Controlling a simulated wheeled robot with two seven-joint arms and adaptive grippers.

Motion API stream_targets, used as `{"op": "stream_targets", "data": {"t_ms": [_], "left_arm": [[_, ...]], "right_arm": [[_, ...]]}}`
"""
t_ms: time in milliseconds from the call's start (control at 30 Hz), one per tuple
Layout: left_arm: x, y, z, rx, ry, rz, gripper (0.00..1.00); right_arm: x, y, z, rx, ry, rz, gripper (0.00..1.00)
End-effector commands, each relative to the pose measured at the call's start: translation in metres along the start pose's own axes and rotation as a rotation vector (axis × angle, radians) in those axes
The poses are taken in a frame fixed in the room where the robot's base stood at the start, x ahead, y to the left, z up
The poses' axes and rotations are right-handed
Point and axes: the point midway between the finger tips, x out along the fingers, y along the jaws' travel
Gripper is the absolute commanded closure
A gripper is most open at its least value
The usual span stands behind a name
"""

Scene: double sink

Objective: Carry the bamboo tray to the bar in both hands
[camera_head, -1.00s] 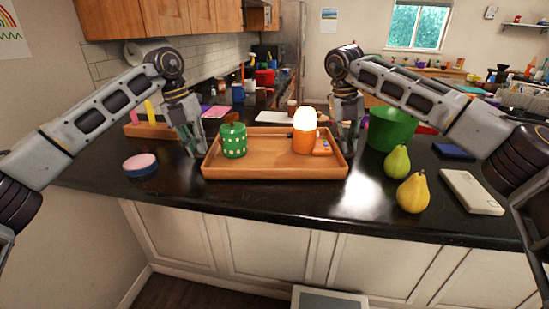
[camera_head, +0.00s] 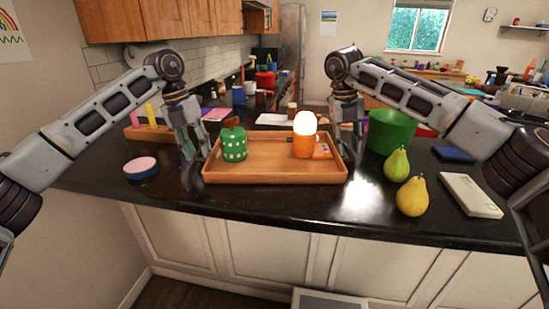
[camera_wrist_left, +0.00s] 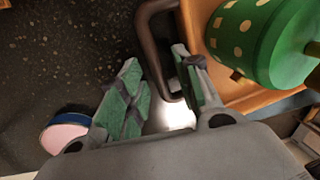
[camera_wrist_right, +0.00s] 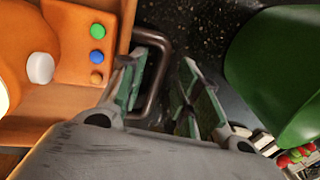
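The bamboo tray (camera_head: 275,176) lies on the dark counter, with a dark handle at each end. On it stand a green dotted canister (camera_head: 234,144) and an orange lamp (camera_head: 304,141) with a glowing top and coloured buttons on its base. My left gripper (camera_head: 197,160) is at the tray's left end. In the left wrist view its fingers (camera_wrist_left: 160,85) are apart, with the left handle (camera_wrist_left: 150,48) between them. My right gripper (camera_head: 350,148) is at the right end. In the right wrist view its fingers (camera_wrist_right: 165,85) are apart, with the right handle (camera_wrist_right: 158,85) between them.
A green bowl (camera_head: 390,131) stands close to the right gripper. A green pear (camera_head: 397,164), a yellow pear (camera_head: 412,197) and a white box (camera_head: 470,194) are at the right. A pink-topped round tin (camera_head: 141,168) is at the left. Counter in front of the tray is clear.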

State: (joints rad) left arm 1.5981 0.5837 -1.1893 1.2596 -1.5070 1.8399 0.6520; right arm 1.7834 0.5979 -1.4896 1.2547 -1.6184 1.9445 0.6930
Motion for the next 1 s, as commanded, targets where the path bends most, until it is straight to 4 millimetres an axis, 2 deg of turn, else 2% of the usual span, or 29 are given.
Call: {"op": "stream_targets", "data": {"t_ms": [1000], "left_arm": [[-0.049,-0.01,0.0,0.0,0.0,0.0,0.67]], "right_arm": [[-0.049,-0.01,0.0,0.0,0.0,0.0,0.67]]}}
